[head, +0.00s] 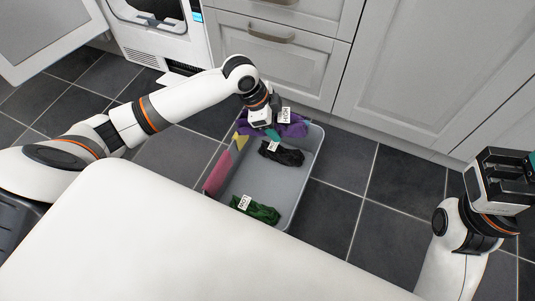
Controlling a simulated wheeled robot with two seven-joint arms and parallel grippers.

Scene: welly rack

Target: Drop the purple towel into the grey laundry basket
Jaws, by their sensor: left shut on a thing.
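The purple towel (293,129) is a crumpled cloth with a white tag, at the far end of the grey laundry basket (315,148). My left gripper (268,122) is shut on the purple towel, above the basket's far end. I cannot tell whether the towel touches the basket. My arm hides part of the towel. My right gripper (498,179) is at the right edge of the view, away from the basket. Its fingers do not show clearly enough to tell open from shut.
Inside the basket lie a black cloth (281,154), a green cloth (256,211), a pink cloth (217,174) and a yellow cloth (240,141). Grey cabinets (440,70) stand behind the basket. A white machine (160,42) with an open door (45,35) is at the upper left. Dark floor tiles (395,185) are clear to the right.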

